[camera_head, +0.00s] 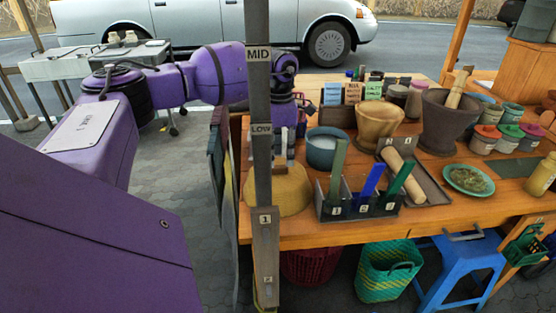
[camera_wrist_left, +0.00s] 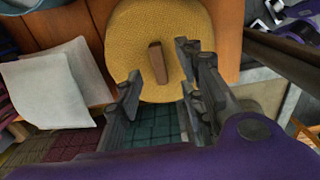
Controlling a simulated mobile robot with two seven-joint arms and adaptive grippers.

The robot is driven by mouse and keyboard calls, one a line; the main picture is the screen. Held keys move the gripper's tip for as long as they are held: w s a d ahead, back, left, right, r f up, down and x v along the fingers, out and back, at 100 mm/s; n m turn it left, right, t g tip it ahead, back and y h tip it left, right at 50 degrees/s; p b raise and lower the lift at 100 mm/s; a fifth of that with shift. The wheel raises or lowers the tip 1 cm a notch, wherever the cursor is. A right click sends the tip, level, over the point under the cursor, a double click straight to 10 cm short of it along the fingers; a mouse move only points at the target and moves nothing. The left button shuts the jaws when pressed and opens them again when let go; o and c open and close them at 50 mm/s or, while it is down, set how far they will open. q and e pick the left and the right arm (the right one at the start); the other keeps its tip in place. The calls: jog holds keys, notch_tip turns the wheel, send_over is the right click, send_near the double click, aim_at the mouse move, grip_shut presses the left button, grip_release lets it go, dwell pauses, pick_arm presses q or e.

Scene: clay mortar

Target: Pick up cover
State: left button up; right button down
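The cover is a round, yellow woven lid (camera_head: 290,194) at the left end of the wooden table, partly hidden behind the upright post in the head view. In the left wrist view the cover (camera_wrist_left: 185,18) shows from above, with a brown wooden handle (camera_wrist_left: 158,62) across its middle. My left gripper (camera_head: 284,156) is above the cover, partly hidden by the post. In the left wrist view its fingers (camera_wrist_left: 162,78) are apart, with the handle seen in the gap between them and nothing held. My right gripper is not in view.
A post (camera_head: 262,180) marked MID and LOW stands in front of the cover. Right of the cover are a blue-grey bowl (camera_head: 322,150) and a numbered holder (camera_head: 350,208) with colored sticks. Mortars (camera_head: 380,124) stand farther back. White sheets (camera_wrist_left: 50,85) lie beside the cover.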

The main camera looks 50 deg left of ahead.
aim_at(278, 166)
pick_arm(q)
jog(key=f, duration=0.4)
jog(key=shift+a+f, duration=0.2)
jog(key=shift+s, duration=0.1)
jog(key=shift+c, duration=0.4)
grip_shut()
